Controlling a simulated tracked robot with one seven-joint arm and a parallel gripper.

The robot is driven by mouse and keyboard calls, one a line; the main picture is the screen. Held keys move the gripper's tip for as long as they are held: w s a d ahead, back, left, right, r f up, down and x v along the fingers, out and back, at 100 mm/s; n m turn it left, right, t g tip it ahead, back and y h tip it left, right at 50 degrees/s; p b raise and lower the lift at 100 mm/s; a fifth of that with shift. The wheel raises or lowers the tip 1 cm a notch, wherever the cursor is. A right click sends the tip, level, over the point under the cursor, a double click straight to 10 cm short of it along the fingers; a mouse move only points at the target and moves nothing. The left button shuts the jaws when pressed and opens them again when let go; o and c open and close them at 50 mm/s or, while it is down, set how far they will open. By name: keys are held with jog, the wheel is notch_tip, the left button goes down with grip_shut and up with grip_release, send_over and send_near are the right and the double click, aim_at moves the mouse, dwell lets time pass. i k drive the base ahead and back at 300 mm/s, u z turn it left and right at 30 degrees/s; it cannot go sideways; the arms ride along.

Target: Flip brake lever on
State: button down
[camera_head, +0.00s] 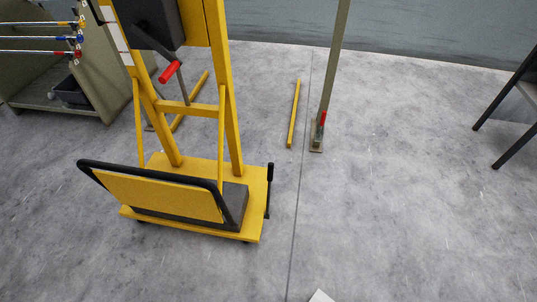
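A yellow wheeled stand (190,190) with an upright frame stands on the floor at left of centre. A black lever (269,180) stands nearly upright at the right edge of its base; it looks like the brake lever, but no label shows. A small red-tipped lever (322,120) sits at the foot of a thin grey-green post further back. A red crank handle (170,72) sticks out from the black box high on the stand. My gripper is not in view, and nothing is seen touching any lever.
A black-rimmed push handle (92,165) spans the stand's front left. A yellow bar (294,113) lies on the floor behind it. A grey-green cabinet (70,85) is at left, black legs (505,95) at right. A pale corner (320,296) shows at the bottom.

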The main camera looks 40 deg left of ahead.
aim_at(270, 170)
jog(key=u, duration=0.4)
jog(key=i, duration=0.85)
jog(key=u, duration=0.8)
jog(key=i, duration=0.45)
jog(key=u, duration=0.35)
jog(key=k, duration=0.9)
jog(key=u, duration=0.15)
jog(key=i, duration=0.9)
jog(key=z, duration=0.1)
